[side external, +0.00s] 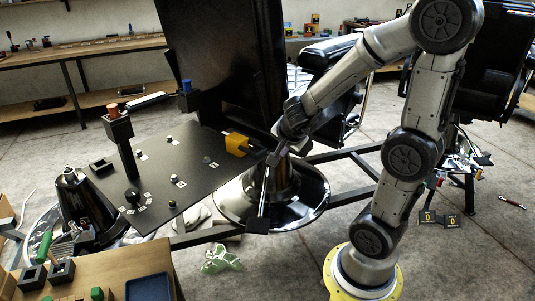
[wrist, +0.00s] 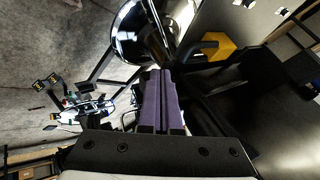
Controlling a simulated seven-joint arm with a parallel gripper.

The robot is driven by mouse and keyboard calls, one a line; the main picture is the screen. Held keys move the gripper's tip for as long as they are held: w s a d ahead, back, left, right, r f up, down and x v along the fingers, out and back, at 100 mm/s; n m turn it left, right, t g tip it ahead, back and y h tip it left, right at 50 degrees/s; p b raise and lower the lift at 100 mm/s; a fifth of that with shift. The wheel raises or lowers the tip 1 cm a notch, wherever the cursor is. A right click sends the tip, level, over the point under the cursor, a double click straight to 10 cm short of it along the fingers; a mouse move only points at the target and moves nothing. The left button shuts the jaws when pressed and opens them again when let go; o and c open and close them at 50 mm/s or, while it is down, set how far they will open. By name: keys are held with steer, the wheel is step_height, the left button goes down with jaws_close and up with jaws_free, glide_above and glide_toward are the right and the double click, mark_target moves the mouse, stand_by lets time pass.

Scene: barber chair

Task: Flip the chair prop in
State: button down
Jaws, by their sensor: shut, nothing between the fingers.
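A black chair (side external: 225,60) stands above a round chrome base (side external: 300,205); the base also shows in the wrist view (wrist: 128,48). A thin metal bar (side external: 264,196) with a dark lower end hangs in front of the base. It may be the chair prop, but I cannot be sure. A yellow block (side external: 236,143) sits at the edge of the dark panel and shows in the wrist view (wrist: 210,48). My gripper (side external: 275,157) is beside the chair, just right of the yellow block. Its purple fingers (wrist: 160,74) are together and empty. Contact with the bar cannot be told.
The dark panel (side external: 190,190) carries several small knobs and a black post (side external: 125,145). A wooden bench (side external: 110,270) with small items and a blue tray (side external: 150,287) stands at the front left. Dark frame rails (side external: 345,155) run right of the base.

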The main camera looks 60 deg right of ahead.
steer(key=shift+f, duration=0.1)
steer(key=w+d+f, duration=0.6)
steer(key=w, duration=0.1)
steer(key=shift+w+d+f, duration=0.15)
steer(key=shift+w+f, duration=0.1)
steer(key=shift+f, duration=0.15)
stand_by(0.6)
steer(key=w, duration=0.2)
steer(key=w+d, duration=0.1)
steer(key=w, duration=0.2)
steer(key=w+d, duration=0.1)
steer(key=w, duration=0.1)
steer(key=shift+w, duration=0.2)
stand_by(0.4)
